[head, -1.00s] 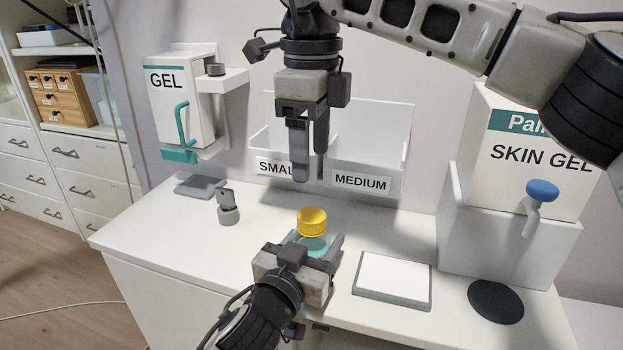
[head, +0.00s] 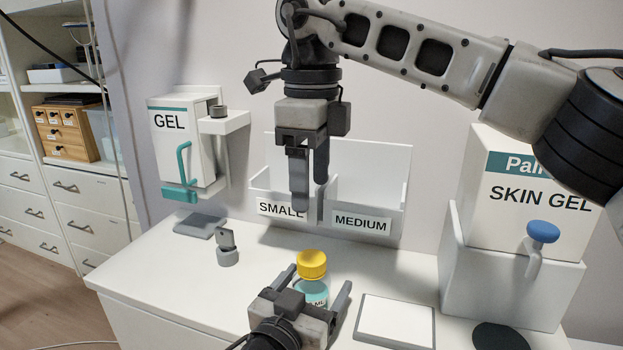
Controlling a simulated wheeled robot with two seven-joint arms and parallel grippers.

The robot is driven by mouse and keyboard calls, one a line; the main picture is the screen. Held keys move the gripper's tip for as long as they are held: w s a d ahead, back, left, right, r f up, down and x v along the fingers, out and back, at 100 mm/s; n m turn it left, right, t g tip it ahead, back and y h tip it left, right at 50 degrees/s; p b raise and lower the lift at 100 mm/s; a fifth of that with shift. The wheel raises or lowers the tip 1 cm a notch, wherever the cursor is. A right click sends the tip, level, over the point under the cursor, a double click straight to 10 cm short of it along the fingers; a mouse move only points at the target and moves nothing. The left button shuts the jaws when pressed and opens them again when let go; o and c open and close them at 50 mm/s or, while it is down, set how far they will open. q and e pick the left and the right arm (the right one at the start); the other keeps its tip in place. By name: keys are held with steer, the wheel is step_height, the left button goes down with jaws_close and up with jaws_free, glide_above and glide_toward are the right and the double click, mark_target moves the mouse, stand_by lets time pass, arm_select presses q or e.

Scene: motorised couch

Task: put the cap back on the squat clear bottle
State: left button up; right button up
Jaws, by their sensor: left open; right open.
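The squat clear bottle (head: 312,293) stands upright on the white counter, with teal contents and a partly hidden label. The yellow cap (head: 312,264) sits on top of its neck and looks level; I cannot tell how tightly it is on. My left gripper (head: 318,277) is open low at the front, one finger on each side of the bottle, with gaps showing. Its body hides the bottle's lower part. My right gripper (head: 310,211) points down above the cap, open with a narrow gap and empty, clear of the cap.
Wall bins (head: 372,180) labelled SMALL and MEDIUM are behind my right gripper. A GEL dispenser (head: 170,145) hangs at left, above a grey pad (head: 200,226). A small grey fixture (head: 227,248) stands left of the bottle. A white pad (head: 396,320) and SKIN GEL dispenser (head: 525,190) are right.

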arm_select(q)
steer(key=b+v, duration=0.1)
steer(key=v, duration=1.4)
steer(key=shift+s, duration=0.15)
